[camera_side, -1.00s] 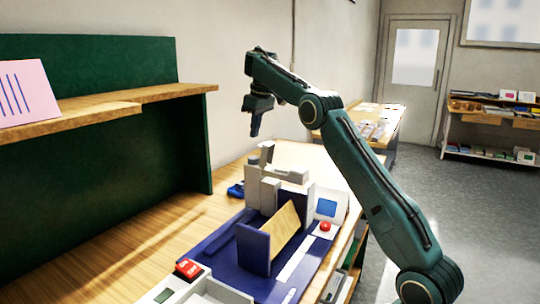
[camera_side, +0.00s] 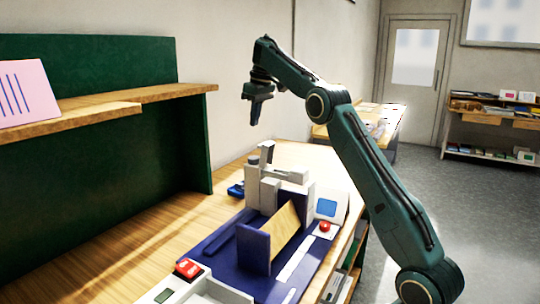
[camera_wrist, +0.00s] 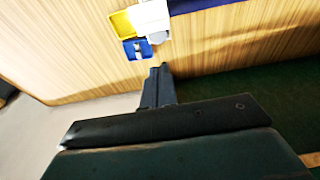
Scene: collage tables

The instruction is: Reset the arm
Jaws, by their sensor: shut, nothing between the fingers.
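My gripper (camera_side: 255,112) hangs in the air above the far end of the wooden table, pointing down, shut and empty. In the wrist view its dark fingers (camera_wrist: 158,72) are together with nothing between them. My green arm reaches up from the lower right and bends at the elbow toward the gripper. Below the gripper, apart from it, stands a grey and white machine (camera_side: 270,185) on a dark blue base (camera_side: 215,250).
A tan panel and blue upright stand on the base, beside a white box with a red button (camera_side: 325,227). A red-topped unit (camera_side: 188,268) sits in front. A green board with a wooden shelf (camera_side: 120,107) stands at left.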

